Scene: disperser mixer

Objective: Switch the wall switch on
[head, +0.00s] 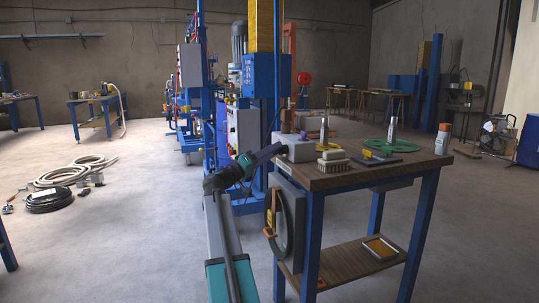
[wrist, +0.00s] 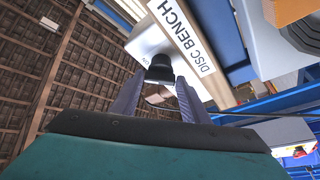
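The switch shows in the wrist view as a black knob (wrist: 160,68) on a pale box (wrist: 148,40) with a "DISC BENCH" label. My gripper (wrist: 161,80) has its two fingers apart, one on each side of the knob. I cannot tell whether they press on it. In the head view my gripper (head: 279,148) reaches the left side of a grey box (head: 301,148) at the table's left edge. The knob is hidden there, and its setting cannot be read.
The wooden-topped table (head: 345,181) carries a brush (head: 333,166), a green coil (head: 397,145) and an orange-capped bottle (head: 443,138). A blue machine column (head: 264,75) stands behind it. Hoses (head: 75,172) lie on the floor at left, with open floor around them.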

